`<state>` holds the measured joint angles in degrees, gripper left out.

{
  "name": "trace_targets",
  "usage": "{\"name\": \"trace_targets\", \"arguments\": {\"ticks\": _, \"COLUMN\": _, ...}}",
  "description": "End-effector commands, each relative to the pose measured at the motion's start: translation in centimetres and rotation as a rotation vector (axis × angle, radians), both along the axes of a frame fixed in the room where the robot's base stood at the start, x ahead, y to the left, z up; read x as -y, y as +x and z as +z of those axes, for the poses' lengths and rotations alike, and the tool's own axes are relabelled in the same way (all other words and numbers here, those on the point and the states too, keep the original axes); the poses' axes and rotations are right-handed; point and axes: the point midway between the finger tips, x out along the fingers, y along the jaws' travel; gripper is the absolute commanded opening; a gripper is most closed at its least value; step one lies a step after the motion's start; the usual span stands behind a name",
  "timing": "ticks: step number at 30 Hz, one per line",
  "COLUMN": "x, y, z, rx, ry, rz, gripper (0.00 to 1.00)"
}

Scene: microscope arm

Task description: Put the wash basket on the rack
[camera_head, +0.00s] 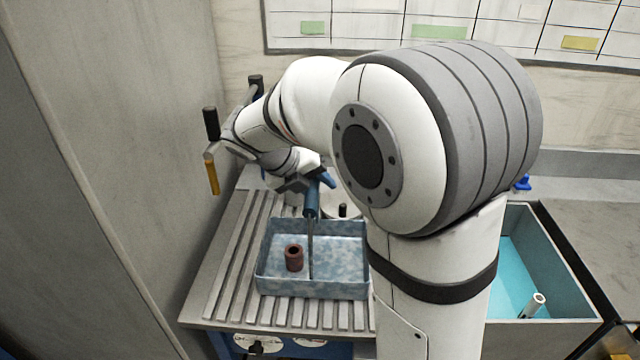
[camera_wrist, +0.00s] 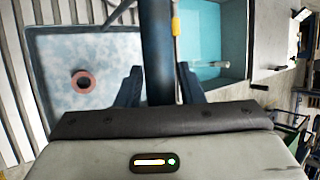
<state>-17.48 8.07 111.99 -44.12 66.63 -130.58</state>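The wash basket (camera_head: 318,290) is a shallow, blue-grey marbled tray with a thin upright rod topped by a blue handle (camera_head: 312,200). It appears to rest level on the slatted metal rack (camera_head: 232,270). A brown ring-shaped piece (camera_head: 294,258) lies inside it. In the wrist view, the basket (camera_wrist: 85,32) is at the left with the ring (camera_wrist: 83,82) in it. My gripper (camera_wrist: 160,72) has its two fingers either side of the dark blue handle (camera_wrist: 157,35), with a narrow gap at the right finger. In the head view, my gripper (camera_head: 312,184) is at the handle's top.
A grey tub (camera_head: 560,270) with a turquoise inside stands at the right, holding a white cylinder (camera_head: 534,305). A tall grey panel (camera_head: 110,150) closes off the left. A pale round object (camera_head: 345,205) stands behind the basket. Rack slats are bare left of the basket.

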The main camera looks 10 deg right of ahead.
Motion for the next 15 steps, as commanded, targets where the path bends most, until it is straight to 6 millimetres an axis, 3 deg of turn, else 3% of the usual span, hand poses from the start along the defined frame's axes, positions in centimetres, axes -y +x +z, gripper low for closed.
{"name": "trace_targets", "arguments": {"ticks": 4, "x": 0.0, "y": 0.0, "z": 0.0, "rx": 0.0, "ry": 0.0, "rz": 0.0, "gripper": 0.45}}
{"name": "trace_targets", "arguments": {"ticks": 15, "x": -0.8, "y": -0.2, "z": 1.0, "rx": 0.003, "ry": 0.0, "rz": 0.003, "gripper": 0.45}}
